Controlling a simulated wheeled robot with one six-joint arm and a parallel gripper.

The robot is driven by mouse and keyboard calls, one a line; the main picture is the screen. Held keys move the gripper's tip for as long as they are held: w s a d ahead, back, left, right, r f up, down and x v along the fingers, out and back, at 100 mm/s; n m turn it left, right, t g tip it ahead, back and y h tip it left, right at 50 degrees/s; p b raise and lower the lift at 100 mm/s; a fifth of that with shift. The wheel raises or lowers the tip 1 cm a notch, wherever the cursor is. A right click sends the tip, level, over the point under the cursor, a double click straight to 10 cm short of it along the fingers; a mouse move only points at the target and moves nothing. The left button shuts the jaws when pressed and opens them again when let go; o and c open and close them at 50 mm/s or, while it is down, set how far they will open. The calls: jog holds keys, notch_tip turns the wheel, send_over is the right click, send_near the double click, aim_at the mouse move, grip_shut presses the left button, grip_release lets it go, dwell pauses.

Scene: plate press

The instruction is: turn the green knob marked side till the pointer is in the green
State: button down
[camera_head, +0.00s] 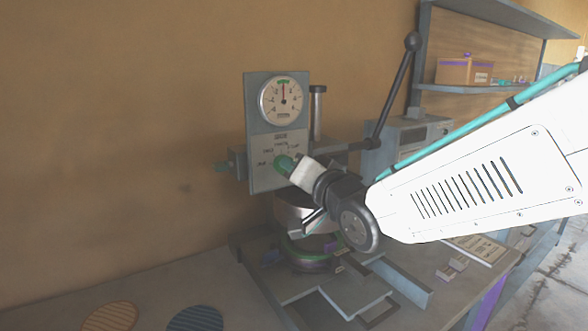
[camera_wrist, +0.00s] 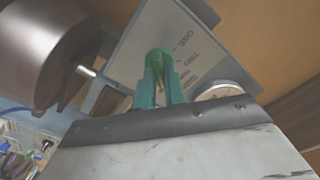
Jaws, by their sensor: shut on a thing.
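A round white gauge (camera_head: 282,100) sits at the top of the grey upright panel (camera_head: 263,180). Its dark pointer stands nearly straight up, at the short green band on the top rim. A green knob (camera_head: 283,163) is on the panel below the gauge, with small lettering around it that I cannot read surely. In the wrist view, the green knob (camera_wrist: 158,55) is between the teal fingers of my gripper (camera_wrist: 160,78), which is shut on it. The gauge is partly visible in that view (camera_wrist: 220,90), its face mostly cut off.
A long lever with a black ball (camera_head: 412,41) rises right of the panel. A metal cylinder (camera_wrist: 45,50) stands close beside my gripper. The left bench holds two ribbed discs (camera_head: 195,318).

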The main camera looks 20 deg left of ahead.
dwell(0.3)
jog(key=c, duration=1.5)
grip_release()
jog(key=shift+o, duration=0.2)
jog(key=v, duration=0.7)
jog(key=shift+s+d, duration=0.25)
jog(key=shift+d, duration=0.05)
